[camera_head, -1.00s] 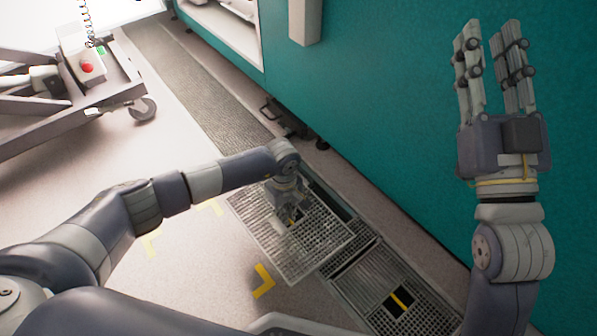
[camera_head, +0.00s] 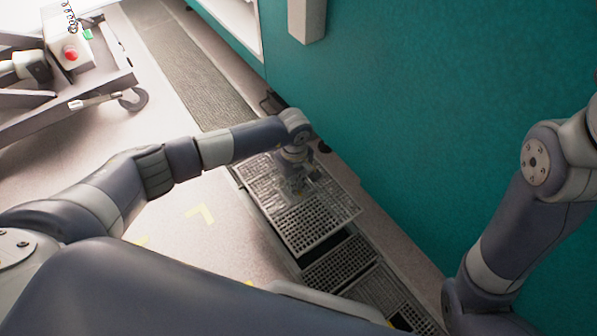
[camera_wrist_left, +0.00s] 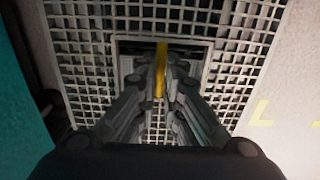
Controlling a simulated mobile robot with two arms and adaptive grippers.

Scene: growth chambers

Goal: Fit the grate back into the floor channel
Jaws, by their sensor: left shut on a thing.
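The loose grate (camera_head: 312,222) is a grey metal mesh panel, lying over the floor channel (camera_head: 324,243) in the head view. Its long sides run roughly along the channel. Dark gaps show along its left side and at its near end; I cannot tell whether it is seated or just above. My left gripper (camera_head: 294,186) is above the grate. In the left wrist view its fingers close on the yellow bar (camera_wrist_left: 160,68) in the square opening of the grate (camera_wrist_left: 228,48). My right gripper is out of the head view; only its arm shows at right.
More grates (camera_head: 340,262) cover the near channel, and a long grate strip (camera_head: 190,65) continues at the far end. A teal wall (camera_head: 400,130) stands close on the right. A wheeled cart (camera_head: 100,75) stands at upper left. Yellow marks (camera_head: 201,213) lie on open floor.

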